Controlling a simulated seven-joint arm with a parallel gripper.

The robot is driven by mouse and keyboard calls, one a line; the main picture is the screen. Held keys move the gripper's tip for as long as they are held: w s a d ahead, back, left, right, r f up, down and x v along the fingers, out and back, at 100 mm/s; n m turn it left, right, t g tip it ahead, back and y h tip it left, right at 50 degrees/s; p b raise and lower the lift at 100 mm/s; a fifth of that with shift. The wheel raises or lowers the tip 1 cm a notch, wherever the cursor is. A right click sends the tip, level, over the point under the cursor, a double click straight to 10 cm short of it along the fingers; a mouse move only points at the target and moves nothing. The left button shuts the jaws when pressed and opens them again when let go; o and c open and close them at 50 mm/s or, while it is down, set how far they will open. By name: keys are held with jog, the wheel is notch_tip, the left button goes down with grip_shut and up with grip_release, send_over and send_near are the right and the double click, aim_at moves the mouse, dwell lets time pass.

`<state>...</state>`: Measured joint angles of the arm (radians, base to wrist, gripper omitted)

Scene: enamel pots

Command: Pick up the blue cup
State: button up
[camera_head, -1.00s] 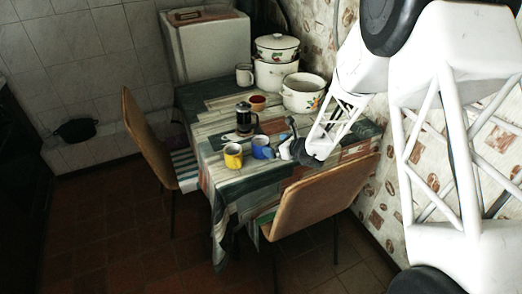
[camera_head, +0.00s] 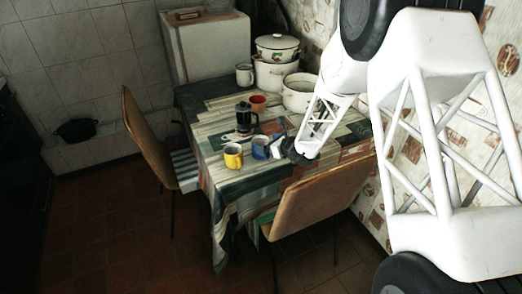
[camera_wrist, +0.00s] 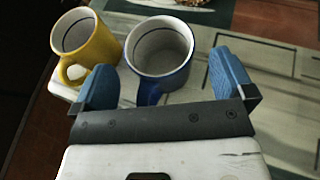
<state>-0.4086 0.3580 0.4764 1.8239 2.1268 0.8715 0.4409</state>
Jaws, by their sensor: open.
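The blue cup (camera_head: 260,147) stands upright on the table, with its white inside showing. In the wrist view the blue cup (camera_wrist: 160,52) lies just ahead of my gripper, its handle pointing back toward the palm. My gripper (camera_wrist: 165,88) is open, with one blue finger pad on each side of the cup's near part and handle; I cannot tell whether either pad touches it. In the head view my gripper (camera_head: 278,146) is at the cup's right side, small and partly hidden by my arm.
A yellow cup (camera_wrist: 92,45) stands close to the left of the blue cup, near the left finger. A French press (camera_head: 243,118), a red cup (camera_head: 258,103), a white mug (camera_head: 244,75) and white enamel pots (camera_head: 277,72) stand farther back. A chair (camera_head: 320,195) is at the table's front.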

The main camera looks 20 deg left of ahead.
jog(key=shift+x, duration=1.25)
jog(key=shift+c, duration=0.2)
jog(key=c, duration=1)
